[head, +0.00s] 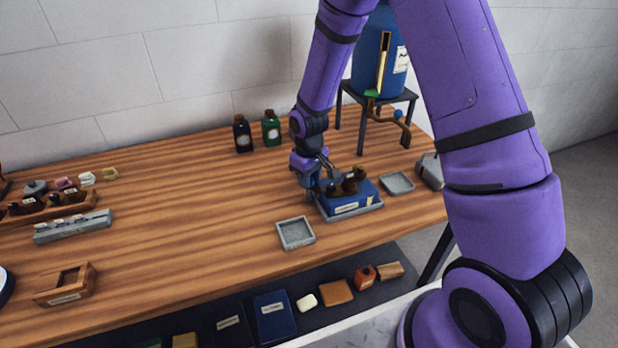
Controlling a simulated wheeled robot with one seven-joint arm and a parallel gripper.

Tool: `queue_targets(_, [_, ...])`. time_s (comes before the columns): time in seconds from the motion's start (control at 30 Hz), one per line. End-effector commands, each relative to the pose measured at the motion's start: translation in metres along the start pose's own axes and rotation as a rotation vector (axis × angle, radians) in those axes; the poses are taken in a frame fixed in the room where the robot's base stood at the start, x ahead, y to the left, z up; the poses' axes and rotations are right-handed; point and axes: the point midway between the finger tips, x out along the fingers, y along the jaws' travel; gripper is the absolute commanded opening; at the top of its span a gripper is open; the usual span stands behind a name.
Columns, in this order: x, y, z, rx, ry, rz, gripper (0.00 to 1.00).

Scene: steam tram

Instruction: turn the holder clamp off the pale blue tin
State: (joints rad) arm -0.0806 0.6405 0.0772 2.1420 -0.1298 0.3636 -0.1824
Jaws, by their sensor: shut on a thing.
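A blue box (348,205) with a pale label sits in a shallow grey tray at the right of the table. It is a deeper blue than pale, and I cannot make out a separate pale blue tin. Small dark brown parts (352,181) stand on top of the box; they look like the holder clamp, but their shape is too small to read. My gripper (326,178) is low at the left end of the box, shut on a small part there that looks like the clamp. The fingertips and the held part are largely hidden.
A square grey tray (295,233) lies in front, and another grey tray (397,183) lies right of the box. A dark bottle (242,134) and a green bottle (271,128) stand behind. A blue tank (376,60) stands on a stool. The table's middle is clear.

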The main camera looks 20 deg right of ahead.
Motion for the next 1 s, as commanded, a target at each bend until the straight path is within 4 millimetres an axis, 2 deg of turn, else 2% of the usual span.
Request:
queue_targets(0.6, [-0.0005, -0.0003, -0.0010, 0.537, 0.002, 0.001, 0.06])
queue_targets(1.0, [-0.0005, 0.0001, -0.0010, 0.702, 0.003, 0.000, 0.06])
